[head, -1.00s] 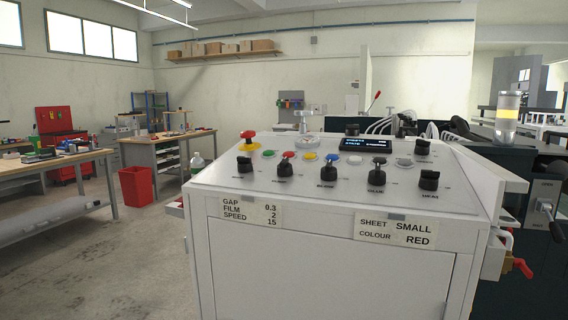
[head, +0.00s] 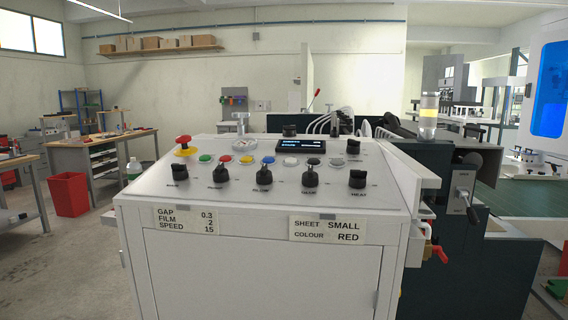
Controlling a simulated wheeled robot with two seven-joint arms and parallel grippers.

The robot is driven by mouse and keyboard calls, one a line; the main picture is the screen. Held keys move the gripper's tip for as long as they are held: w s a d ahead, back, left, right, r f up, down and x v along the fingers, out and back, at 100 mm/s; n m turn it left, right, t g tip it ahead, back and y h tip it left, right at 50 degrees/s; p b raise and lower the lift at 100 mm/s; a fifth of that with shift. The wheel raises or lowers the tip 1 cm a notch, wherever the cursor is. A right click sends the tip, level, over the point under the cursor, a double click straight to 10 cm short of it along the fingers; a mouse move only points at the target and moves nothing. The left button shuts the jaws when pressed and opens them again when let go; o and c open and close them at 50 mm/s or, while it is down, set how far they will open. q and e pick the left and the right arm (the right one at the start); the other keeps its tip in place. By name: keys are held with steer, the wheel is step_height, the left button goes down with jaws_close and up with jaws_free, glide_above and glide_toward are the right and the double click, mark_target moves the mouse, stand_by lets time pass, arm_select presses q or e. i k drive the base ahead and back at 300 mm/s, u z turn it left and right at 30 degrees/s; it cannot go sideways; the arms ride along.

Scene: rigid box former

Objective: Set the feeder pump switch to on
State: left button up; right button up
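A white control cabinet (head: 265,215) stands straight ahead with a sloping panel on top. Several black rotary switches line the panel's front row: the far left one (head: 178,177), the second (head: 219,176), the middle one (head: 263,177), the fourth (head: 310,177) and the far right one (head: 357,179). The far right label seems to read HEAT. The other labels are too small to read surely, so I cannot tell which switch is the feeder pump's or how it is set. Another black knob (head: 353,147) sits behind at the right. Neither gripper is in view.
A red emergency button (head: 184,141), several coloured buttons and a small lit display (head: 300,146) sit on the panel. Cards on the front read GAP, FILM, SPEED (head: 186,220) and SHEET SMALL, COLOUR RED (head: 327,229). A dark machine with a lever (head: 465,193) adjoins at right. Floor is open at left.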

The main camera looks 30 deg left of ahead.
mark_target(220, 174)
steer(key=z, duration=1.1)
steer(key=k, duration=0.9)
steer(key=u, duration=1.65)
steer(key=i, duration=0.5)
steer(key=u, duration=0.05)
